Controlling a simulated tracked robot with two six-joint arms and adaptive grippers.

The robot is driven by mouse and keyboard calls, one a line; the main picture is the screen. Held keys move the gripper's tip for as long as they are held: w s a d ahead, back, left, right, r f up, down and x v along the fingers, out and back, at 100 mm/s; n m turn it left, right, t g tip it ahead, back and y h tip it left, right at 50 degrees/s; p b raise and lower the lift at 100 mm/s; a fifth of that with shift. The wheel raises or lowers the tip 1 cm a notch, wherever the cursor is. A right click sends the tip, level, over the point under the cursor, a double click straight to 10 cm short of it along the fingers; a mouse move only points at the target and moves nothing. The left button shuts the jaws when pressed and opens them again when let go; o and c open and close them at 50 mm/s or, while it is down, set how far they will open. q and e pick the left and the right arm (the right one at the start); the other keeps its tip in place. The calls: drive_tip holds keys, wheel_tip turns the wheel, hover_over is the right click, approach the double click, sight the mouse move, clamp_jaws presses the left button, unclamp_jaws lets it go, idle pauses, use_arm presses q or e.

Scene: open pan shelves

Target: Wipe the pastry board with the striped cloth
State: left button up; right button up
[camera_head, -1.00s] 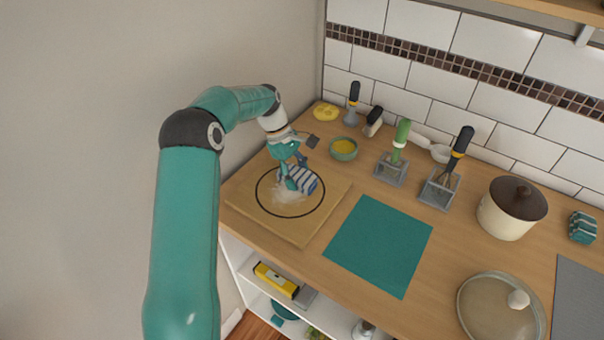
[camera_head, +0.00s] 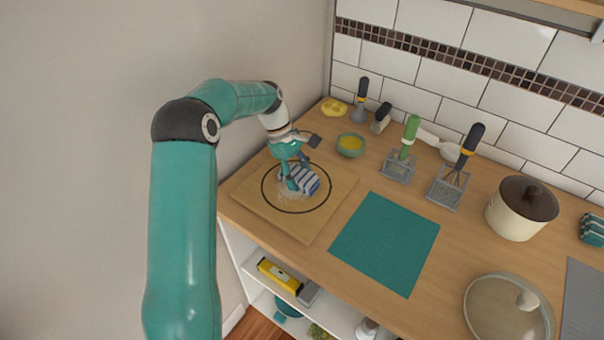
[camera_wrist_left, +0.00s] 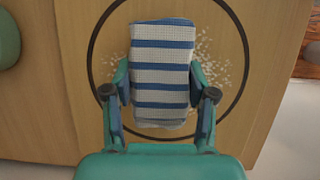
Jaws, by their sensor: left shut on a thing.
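The pastry board (camera_head: 322,205) is a light wooden square with a dark ring drawn on it, at the left end of the counter. The striped cloth (camera_head: 305,180), blue and white and folded into a pad, is on the board inside the ring. My left gripper (camera_head: 291,182) is shut on the cloth from above. In the left wrist view the cloth (camera_wrist_left: 162,70) sits between both fingers (camera_wrist_left: 160,92). White specks (camera_wrist_left: 215,70) lie on the board beside the cloth, mostly on its right. The board under the cloth is hidden. My right gripper is not in view.
A green bowl (camera_head: 350,144) with yellow contents and a yellow item (camera_head: 334,107) stand behind the board. A teal mat (camera_head: 385,242) lies to its right. Utensils in grey holders (camera_head: 398,167), a cream pot (camera_head: 521,209) and a glass lid (camera_head: 508,310) stand farther right.

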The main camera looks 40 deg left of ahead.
sight(289, 197)
use_arm(q)
drive_tip(key=shift+s+d+b, duration=0.15)
drive_tip(key=shift+s+b, duration=0.25)
drive_tip(key=shift+s, duration=0.6)
drive_tip(key=shift+s+d+b, duration=0.1)
drive_tip(key=shift+s+b, duration=0.25)
drive_tip(key=shift+s, duration=0.6)
drive_tip(key=shift+s+f+b, duration=0.1)
drive_tip(key=shift+s+b, duration=0.35)
drive_tip(key=shift+s, duration=0.4)
drive_tip(key=shift+s+d+b, duration=0.15)
drive_tip(key=shift+s+b, duration=0.15)
drive_tip(key=shift+s, duration=0.65)
drive_tip(key=shift+s+d+b, duration=0.15)
drive_tip(key=shift+s+b, duration=0.15)
drive_tip(key=shift+s, duration=0.6)
